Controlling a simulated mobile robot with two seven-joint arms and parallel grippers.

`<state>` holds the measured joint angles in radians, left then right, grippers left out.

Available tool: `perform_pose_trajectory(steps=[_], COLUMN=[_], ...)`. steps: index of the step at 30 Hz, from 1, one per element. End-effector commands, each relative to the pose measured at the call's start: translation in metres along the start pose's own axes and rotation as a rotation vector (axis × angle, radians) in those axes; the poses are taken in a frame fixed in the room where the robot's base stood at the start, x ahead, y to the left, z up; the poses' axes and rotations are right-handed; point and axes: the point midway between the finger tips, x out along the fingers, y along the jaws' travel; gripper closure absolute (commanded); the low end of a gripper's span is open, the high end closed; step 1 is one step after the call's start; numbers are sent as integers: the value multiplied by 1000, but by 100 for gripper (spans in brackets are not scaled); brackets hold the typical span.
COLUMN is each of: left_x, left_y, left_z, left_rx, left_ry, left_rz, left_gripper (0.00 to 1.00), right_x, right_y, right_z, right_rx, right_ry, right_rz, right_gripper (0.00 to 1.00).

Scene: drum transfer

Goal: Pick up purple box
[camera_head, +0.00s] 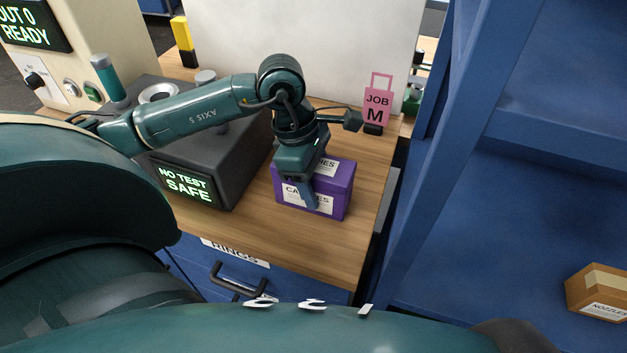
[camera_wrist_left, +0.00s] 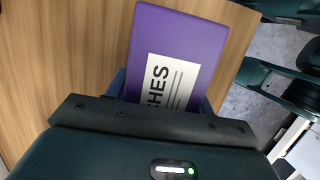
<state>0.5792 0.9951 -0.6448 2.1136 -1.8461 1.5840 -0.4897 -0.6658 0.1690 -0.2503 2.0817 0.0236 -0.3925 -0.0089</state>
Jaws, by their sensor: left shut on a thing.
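The purple box (camera_head: 341,194) stands on the wooden bench top, with white labels on its top and front that are partly covered by my gripper. My left gripper (camera_head: 311,190) reaches down over the box from above and is shut on it. One finger shows against the front label. In the left wrist view the purple box (camera_wrist_left: 205,42) lies between the fingers of my left gripper (camera_wrist_left: 163,92), its label partly hidden by the gripper body. The box appears to rest on the bench. My right gripper is not in view.
A dark tester (camera_head: 215,165) with a green "NO TEST SAFE" display stands left of the box. A pink "JOB M" tag (camera_head: 377,108) stands behind it at right. A white panel (camera_head: 330,45) backs the bench (camera_head: 290,240). A cardboard box (camera_head: 600,290) sits on the blue shelving at right.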

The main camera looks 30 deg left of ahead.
Motion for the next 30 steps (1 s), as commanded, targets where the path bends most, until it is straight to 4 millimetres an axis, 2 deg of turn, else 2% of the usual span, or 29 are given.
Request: perform_pose_trajectory(steps=[1,12,20,23,30], left_x=[0,-1,-5,-17,-63], left_y=[0,0,1,2,2], left_z=[0,0,2,5,18], left_rx=[0,0,1,3,3], left_ry=[0,-1,-2,-3,-4], left_rz=[0,2,4,8,8], left_gripper=[56,85,85,85,85], right_x=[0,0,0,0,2], right_y=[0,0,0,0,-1], right_z=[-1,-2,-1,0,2], right_rx=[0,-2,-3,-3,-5], right_ry=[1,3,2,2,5], right_rz=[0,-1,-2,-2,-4], right_gripper=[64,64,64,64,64])
